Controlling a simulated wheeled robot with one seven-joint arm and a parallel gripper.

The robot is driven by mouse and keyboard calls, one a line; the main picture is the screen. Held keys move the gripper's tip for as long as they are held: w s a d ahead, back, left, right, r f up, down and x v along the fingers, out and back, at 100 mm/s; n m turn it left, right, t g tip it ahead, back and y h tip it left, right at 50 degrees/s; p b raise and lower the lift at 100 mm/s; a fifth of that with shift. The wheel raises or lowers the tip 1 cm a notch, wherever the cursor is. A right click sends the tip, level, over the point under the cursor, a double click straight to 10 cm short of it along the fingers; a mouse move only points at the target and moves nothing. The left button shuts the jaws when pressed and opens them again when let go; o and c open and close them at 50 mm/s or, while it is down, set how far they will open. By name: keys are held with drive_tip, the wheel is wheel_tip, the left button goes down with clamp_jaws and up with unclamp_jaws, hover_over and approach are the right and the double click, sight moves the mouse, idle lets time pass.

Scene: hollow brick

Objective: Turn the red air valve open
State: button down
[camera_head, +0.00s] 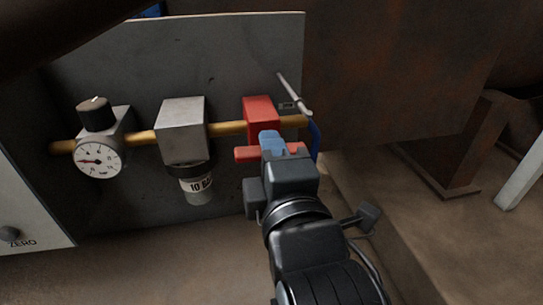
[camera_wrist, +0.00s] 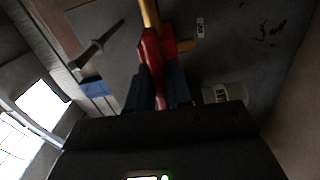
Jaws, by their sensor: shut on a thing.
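The red air valve (camera_head: 261,113) sits on a brass pipe on the grey panel, at the pipe's right end. Its red handle (camera_head: 247,154) lies below and in front of the body, roughly level in the head view. My gripper (camera_head: 272,143) is at the handle, its blue-grey fingers covering the handle's middle. In the wrist view the red valve (camera_wrist: 150,44) is at the top middle. A red part of it runs down between my two dark fingers (camera_wrist: 158,88), which are shut on it. The fingertips partly hide the handle.
Left along the brass pipe (camera_head: 140,137) are a filter unit (camera_head: 182,127) marked "10 BAR" and a regulator with a gauge (camera_head: 98,160).

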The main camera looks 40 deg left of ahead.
drive_tip(key=shift+f+n, duration=0.1)
drive_tip(key=shift+n, duration=0.3)
drive_tip(key=c, duration=1.2)
unclamp_jaws()
drive_tip(key=shift+o, duration=0.2)
drive_tip(key=shift+s+d, duration=0.1)
drive_tip(key=b+v, duration=0.1)
drive_tip(key=v, duration=0.6)
drive_tip(key=shift+s+d, duration=0.2)
drive_tip(key=shift+s, duration=0.05)
